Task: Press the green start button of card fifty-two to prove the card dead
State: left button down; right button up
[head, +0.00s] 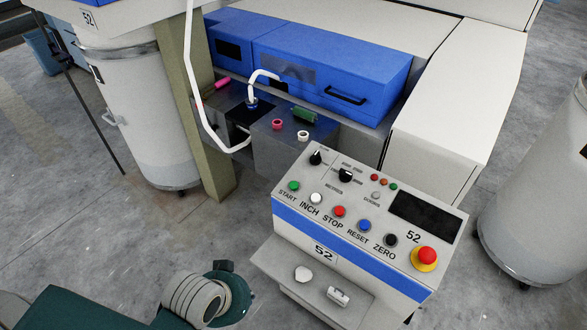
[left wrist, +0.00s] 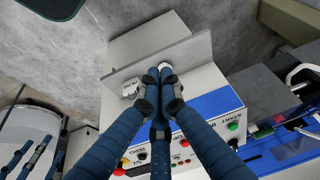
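The control box of card fifty-two (head: 322,252) has a sloping white panel with a blue band marked 52. Its green start button (head: 293,186) is at the left end of a button row, above the word START. It also shows in the left wrist view (left wrist: 232,143), right of my fingers. My left arm comes in at the bottom left of the head view, left of the box; its fingers do not show there. In the left wrist view my left gripper (left wrist: 159,76) has its blue fingers together, in front of the box's shelf, with no held object visible.
A red emergency stop (head: 427,255) sits at the panel's right end. The shelf (head: 266,258) below bears white fluff (head: 303,274) and a small white item (head: 338,296). White cans (head: 145,110) stand left and right. A white pipe (head: 198,100) and post stand behind.

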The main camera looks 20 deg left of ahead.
pick_arm(q)
notch_tip(320, 180, up, 3)
jog(key=w+p, duration=0.1)
jog(key=w, duration=0.2)
pick_arm(e)
jog(key=s+f+g, duration=0.1)
jog(key=s+f, duration=0.2)
jog(key=f, duration=0.8)
jog(key=s+f, duration=0.3)
jog(key=f, duration=0.7)
pick_arm(q)
notch_tip(320, 180, up, 8)
jog(key=f+m+t+h, duration=0.1)
jog(key=t+h, duration=0.2)
jog(key=t, duration=0.4)
send_over(294, 186)
jog(key=s+a, duration=0.2)
jog(key=s, duration=0.1)
jog(key=shift+s+r, duration=0.15)
jog(key=shift+r, duration=0.1)
pick_arm(e)
jog(key=s+d+f+g, duration=0.1)
jog(key=s+d+f, duration=0.2)
jog(key=s+f, duration=0.9)
jog(key=shift+s+f, duration=0.2)
jog(key=shift+s, duration=1.05)
pick_arm(q)
jog(key=shift+f, duration=0.1)
pick_arm(e)
jog(key=shift+d, duration=0.1)
